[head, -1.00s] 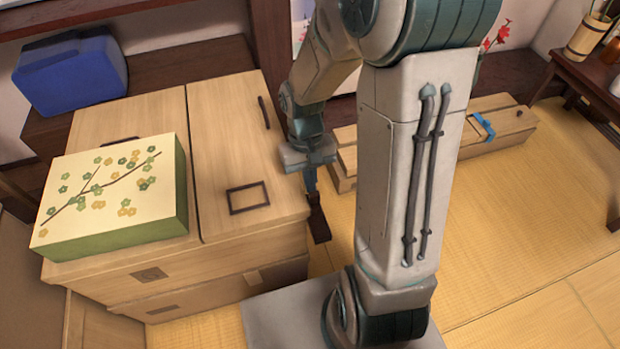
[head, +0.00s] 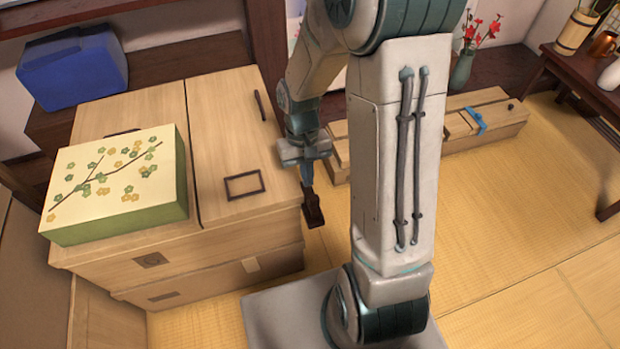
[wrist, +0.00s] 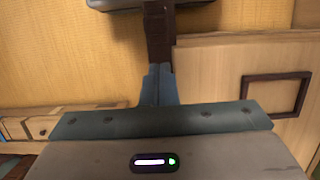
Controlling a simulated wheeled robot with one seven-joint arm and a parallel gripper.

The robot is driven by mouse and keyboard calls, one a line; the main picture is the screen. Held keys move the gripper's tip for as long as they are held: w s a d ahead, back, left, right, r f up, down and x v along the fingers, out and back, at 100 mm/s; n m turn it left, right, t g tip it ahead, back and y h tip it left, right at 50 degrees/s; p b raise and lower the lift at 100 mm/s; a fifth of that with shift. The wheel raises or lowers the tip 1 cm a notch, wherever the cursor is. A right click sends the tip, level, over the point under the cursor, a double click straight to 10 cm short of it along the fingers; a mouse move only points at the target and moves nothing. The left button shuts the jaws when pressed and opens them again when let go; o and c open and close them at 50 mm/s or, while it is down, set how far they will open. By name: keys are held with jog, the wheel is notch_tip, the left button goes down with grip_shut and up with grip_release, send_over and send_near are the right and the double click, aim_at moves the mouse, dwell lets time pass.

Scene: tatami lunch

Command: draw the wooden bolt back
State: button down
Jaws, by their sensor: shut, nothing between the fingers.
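My gripper (head: 312,208) points down just beyond the right front corner of the pale wooden chest (head: 220,235). It is shut and empty, its narrow blue fingers ending in a dark brown piece. The wrist view shows the shut gripper (wrist: 158,60) beside the chest top (wrist: 225,65). A long, low wooden box (head: 505,122) lies on the mat behind my arm, with a pale block across it, a blue band (head: 476,118) and a dark knob (head: 511,106). My arm hides its middle. I cannot tell for certain which piece is the bolt.
A green-sided box with a flowered lid (head: 120,190) sits on the chest's left half. A blue case (head: 72,72) stands behind. A dark table (head: 580,80) stands at the right. The tatami (head: 510,200) right of my arm is clear.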

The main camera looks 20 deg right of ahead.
jog(key=w+p+v, duration=0.1)
jog(key=p+v, duration=0.2)
jog(key=v, duration=0.7)
jog(key=shift+w, duration=0.15)
jog(key=s+r+t+p, duration=0.2)
jog(key=s+r+p, duration=0.2)
jog(key=r+p, duration=0.3)
jog(key=s+r+t+p, duration=0.1)
jog(key=s+r+p, duration=0.3)
jog(key=r, duration=1)
jog(key=s+r+t+p, duration=0.2)
jog(key=s+r+p, duration=0.2)
jog(key=r+p, duration=0.7)
jog(key=shift+s+d+r+t, duration=0.15)
jog(key=shift+d+r+t, duration=0.15)
jog(key=shift+d, duration=0.15)
jog(key=shift+f, duration=0.1)
